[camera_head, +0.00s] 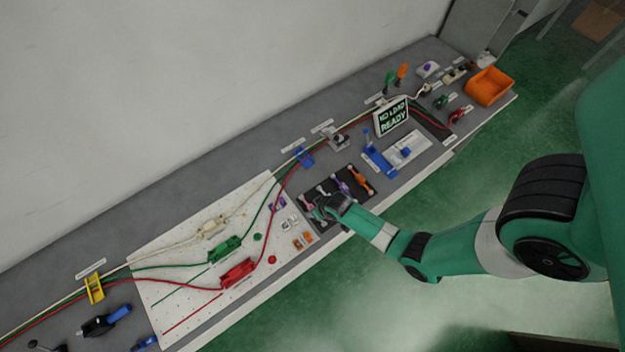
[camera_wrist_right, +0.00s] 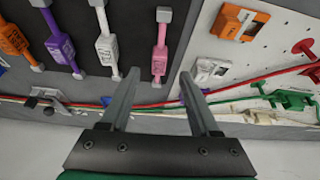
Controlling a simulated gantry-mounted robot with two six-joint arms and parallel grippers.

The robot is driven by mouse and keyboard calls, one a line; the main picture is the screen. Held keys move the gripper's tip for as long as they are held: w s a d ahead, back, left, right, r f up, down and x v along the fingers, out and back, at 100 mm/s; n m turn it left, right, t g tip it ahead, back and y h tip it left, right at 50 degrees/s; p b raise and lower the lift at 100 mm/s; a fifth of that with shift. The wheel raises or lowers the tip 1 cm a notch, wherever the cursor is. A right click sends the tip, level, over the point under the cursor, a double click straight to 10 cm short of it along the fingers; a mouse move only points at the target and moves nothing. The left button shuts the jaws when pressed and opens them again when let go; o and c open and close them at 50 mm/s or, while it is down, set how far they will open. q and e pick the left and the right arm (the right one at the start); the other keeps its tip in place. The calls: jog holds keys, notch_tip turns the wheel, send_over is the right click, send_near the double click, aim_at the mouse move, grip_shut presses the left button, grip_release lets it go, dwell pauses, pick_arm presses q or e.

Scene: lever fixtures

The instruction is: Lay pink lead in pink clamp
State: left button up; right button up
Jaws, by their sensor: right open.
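The pink lead (camera_wrist_right: 160,60), a pink piece with a labelled body and grey ends, lies on the dark panel in the right wrist view. In the head view its pink end (camera_head: 306,198) shows beside my gripper. My right gripper (camera_wrist_right: 157,80) is open, its fingers pointing toward the pink lead, which shows between and beyond the fingertips. Nothing is between the fingers that I can tell is held. In the head view the right gripper (camera_head: 323,208) is over the left end of the dark panel. I cannot make out a pink clamp. My left gripper is not in view.
White (camera_wrist_right: 105,45), purple (camera_wrist_right: 61,45) and orange (camera_wrist_right: 14,42) leads lie beside the pink one. Red and green cables run along the bench. A sign (camera_head: 393,117) reads "NO LOAD READY". An orange bin (camera_head: 489,87) stands at the far right.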

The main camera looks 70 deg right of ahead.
jog(key=b+x, duration=0.3)
jog(key=x, duration=0.1)
jog(key=shift+d+f, duration=0.1)
jog(key=shift+f, duration=0.15)
jog(key=shift+w+f, duration=0.1)
jog(key=shift+f, duration=0.1)
jog(key=shift+d, duration=0.1)
grip_shut()
